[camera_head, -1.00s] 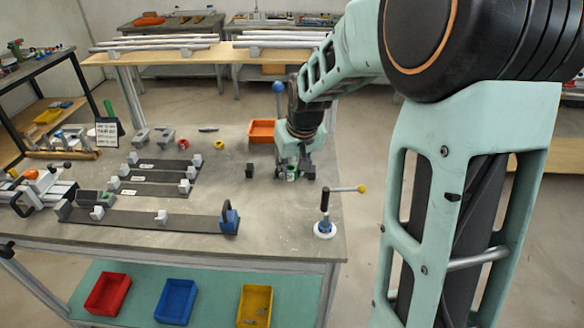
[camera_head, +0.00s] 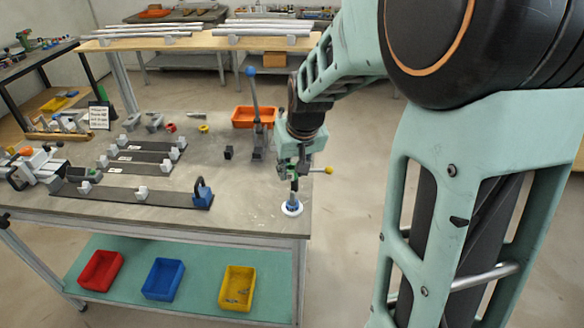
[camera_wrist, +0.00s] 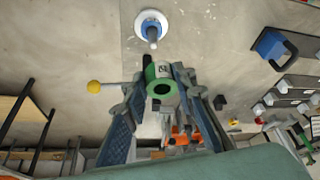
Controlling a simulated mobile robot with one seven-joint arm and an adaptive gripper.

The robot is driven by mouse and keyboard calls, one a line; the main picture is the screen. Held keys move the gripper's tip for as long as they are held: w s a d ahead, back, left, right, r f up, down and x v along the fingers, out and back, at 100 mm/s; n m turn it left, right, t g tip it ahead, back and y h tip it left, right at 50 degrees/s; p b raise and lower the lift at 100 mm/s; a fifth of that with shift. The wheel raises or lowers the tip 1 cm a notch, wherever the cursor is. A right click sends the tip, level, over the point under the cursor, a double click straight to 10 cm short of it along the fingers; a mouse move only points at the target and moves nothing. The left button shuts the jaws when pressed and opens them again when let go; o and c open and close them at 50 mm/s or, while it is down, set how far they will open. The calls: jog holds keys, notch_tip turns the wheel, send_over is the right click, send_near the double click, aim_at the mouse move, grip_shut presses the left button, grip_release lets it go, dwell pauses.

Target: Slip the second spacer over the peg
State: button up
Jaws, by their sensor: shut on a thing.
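My gripper (camera_wrist: 162,100) is shut on a green spacer (camera_wrist: 160,72), a short ring with a pale label and a round hole. In the wrist view the peg (camera_wrist: 152,36) stands on a white round base (camera_wrist: 141,19) with a blue ring around its foot. The spacer appears apart from the peg, not around it. In the head view my gripper (camera_head: 293,178) is low above the white base (camera_head: 291,210), near the table's right front corner. The spacer is hard to make out there, and my gripper hides much of the peg.
A bar with a yellow ball (camera_head: 328,170) sticks out beside my gripper. A lever with a blue ball (camera_head: 251,72) stands behind it, near an orange tray (camera_head: 243,124). Table between is clear.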

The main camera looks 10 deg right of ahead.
aim_at(293, 194)
jog(key=shift+s+d, duration=0.15)
jog(key=shift+s, duration=0.15)
jog(key=shift+f, duration=0.2)
jog(key=shift+f+b, duration=2.7)
jog(key=shift+f, duration=0.65)
jog(key=o, duration=1.2)
jog(key=shift+v, duration=3.8)
jog(key=shift+w, duration=0.15)
